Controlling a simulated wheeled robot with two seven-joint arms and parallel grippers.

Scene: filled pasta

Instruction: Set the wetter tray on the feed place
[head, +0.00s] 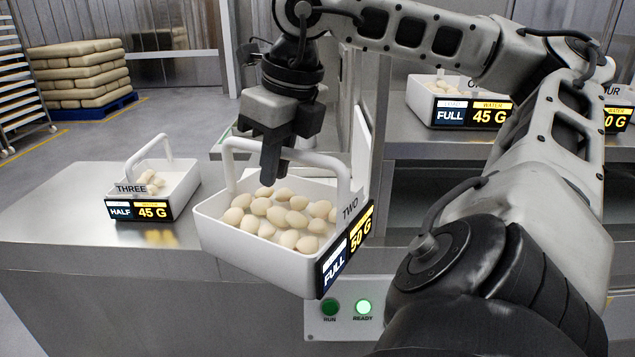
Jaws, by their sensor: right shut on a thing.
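Tray TWO (250,248) is white with a raised handle and holds several pale filled pasta pieces (270,212). Its label reads FULL and 50 G. My right gripper (272,172) is shut on the tray's handle and holds it at the counter's front edge, above the button panel. Tray THREE (183,185), labelled HALF and 45 G, stands on the left steel counter with a few pieces. Tray ONE (425,104), labelled FULL and 45 G, is on the right shelf. Tray FOUR (618,97) is mostly hidden behind my arm; its label is partly readable. My left gripper is out of view.
The steel counter (60,215) is bare around tray THREE. A panel (345,325) with RUN and lit READY buttons is below tray TWO. A steel post (372,110) stands behind the tray. Stacked sacks (80,80) and a rack (15,80) are far left.

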